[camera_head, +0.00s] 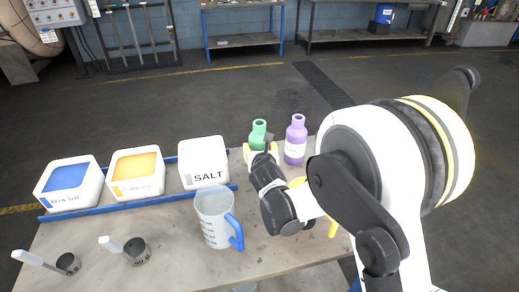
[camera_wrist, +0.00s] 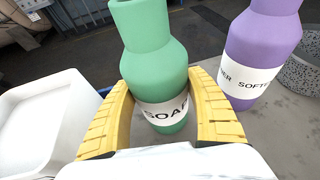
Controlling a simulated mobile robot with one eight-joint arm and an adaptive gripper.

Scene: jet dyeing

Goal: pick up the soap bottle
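The green soap bottle (camera_head: 258,132) stands upright on the table, partly hidden behind my arm in the head view. In the wrist view the soap bottle (camera_wrist: 157,62) stands between the two yellow fingers of my gripper (camera_wrist: 163,110), its white SOAP label facing the camera. The fingers are spread, one on each side of the bottle. A small gap shows by the left finger; whether the right finger touches the bottle I cannot tell. In the head view my gripper (camera_head: 262,155) is mostly hidden by my wrist.
A purple softener bottle (camera_head: 296,140) stands close on the right, also in the wrist view (camera_wrist: 262,45). A white SALT container (camera_head: 205,160) is on the left. A measuring jug (camera_head: 213,215) with a blue handle stands nearer. Blue and yellow dye boxes stand farther left.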

